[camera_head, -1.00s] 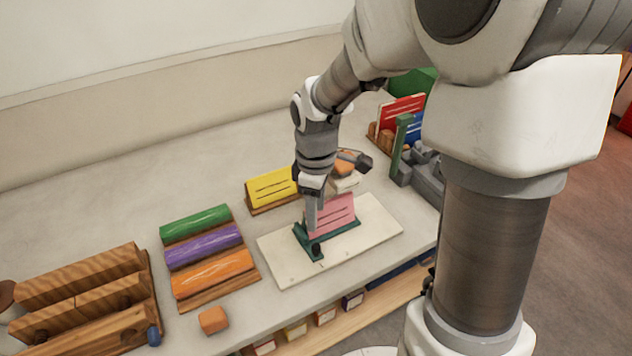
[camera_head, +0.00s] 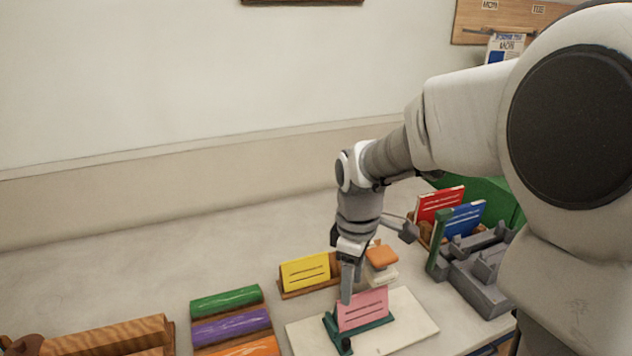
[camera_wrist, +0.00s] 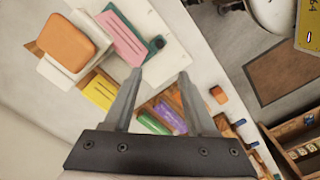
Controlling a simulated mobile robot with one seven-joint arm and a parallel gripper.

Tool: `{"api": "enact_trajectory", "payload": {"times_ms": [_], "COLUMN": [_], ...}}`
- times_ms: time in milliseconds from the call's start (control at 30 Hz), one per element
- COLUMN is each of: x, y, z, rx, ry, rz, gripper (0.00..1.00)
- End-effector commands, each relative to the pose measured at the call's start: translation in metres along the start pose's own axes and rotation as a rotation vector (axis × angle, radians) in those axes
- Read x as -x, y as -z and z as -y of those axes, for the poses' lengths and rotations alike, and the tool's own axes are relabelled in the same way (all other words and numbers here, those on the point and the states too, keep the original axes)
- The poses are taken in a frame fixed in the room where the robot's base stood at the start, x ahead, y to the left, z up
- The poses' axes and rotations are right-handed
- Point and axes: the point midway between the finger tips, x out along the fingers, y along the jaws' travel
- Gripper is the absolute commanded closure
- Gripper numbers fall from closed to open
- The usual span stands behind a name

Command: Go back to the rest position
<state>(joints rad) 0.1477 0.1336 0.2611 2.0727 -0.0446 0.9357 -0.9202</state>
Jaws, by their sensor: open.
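My gripper (camera_head: 347,292) is open and empty; in the wrist view its two fingers (camera_wrist: 160,74) stand apart with nothing between them. In the head view its tip shows just in front of the left part of a pink card (camera_head: 364,310). The pink card stands in a dark green holder (camera_head: 375,325) on a pale board (camera_head: 415,325). In the wrist view the pink card (camera_wrist: 122,35) lies beyond the left fingertip, apart from it. The holder's far side is partly hidden by the card.
A yellow card (camera_head: 305,271) stands behind the board. An orange block (camera_head: 381,257) sits on pale blocks to its right. Green (camera_head: 226,300) and purple (camera_head: 232,326) rolls lie left. A grey fixture (camera_head: 478,280) and red (camera_head: 440,203) and blue (camera_head: 465,219) cards stand right. The back-left table is clear.

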Motion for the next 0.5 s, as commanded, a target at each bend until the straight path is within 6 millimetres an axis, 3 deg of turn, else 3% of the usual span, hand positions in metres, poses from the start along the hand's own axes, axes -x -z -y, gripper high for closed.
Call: {"api": "enact_trajectory", "payload": {"times_ms": [167, 500], "x": [0.025, 0.089], "y": [-0.012, -0.058], "z": [0.009, 0.055], "rx": [-0.11, -0.55], "ry": [-0.059, -0.217], "rz": [-0.016, -0.157], "gripper": [0.43, 0.43]}}
